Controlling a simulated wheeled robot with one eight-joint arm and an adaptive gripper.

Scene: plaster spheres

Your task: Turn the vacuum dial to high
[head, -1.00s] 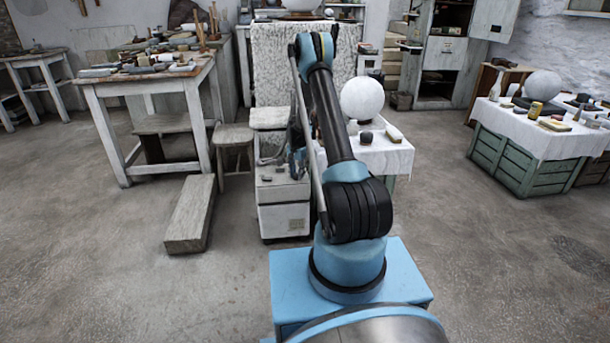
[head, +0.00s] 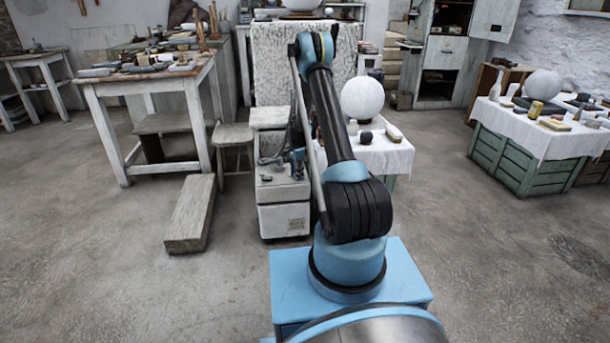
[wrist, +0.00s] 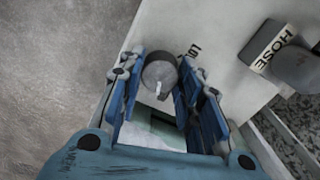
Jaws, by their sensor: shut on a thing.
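The vacuum is a pale boxy unit (head: 283,217) on the floor left of my arm in the head view. Its pale top panel (wrist: 222,22) fills the upper middle of the wrist view. The grey round dial (wrist: 160,73) sits between the fingertips of my gripper (wrist: 163,78). My blue fingers are shut on the dial, one on each side. A pale mark shows on the dial's near side. In the head view my gripper (head: 297,163) is small, at the vacuum's top, and the dial cannot be made out.
A label reading HOSE (wrist: 270,47) and a grey round fitting (wrist: 296,68) lie right of the dial. A cloth-covered table (head: 375,155) with a white sphere (head: 362,98) stands right of the vacuum. A wooden stool (head: 233,136) and low beam (head: 190,215) stand left.

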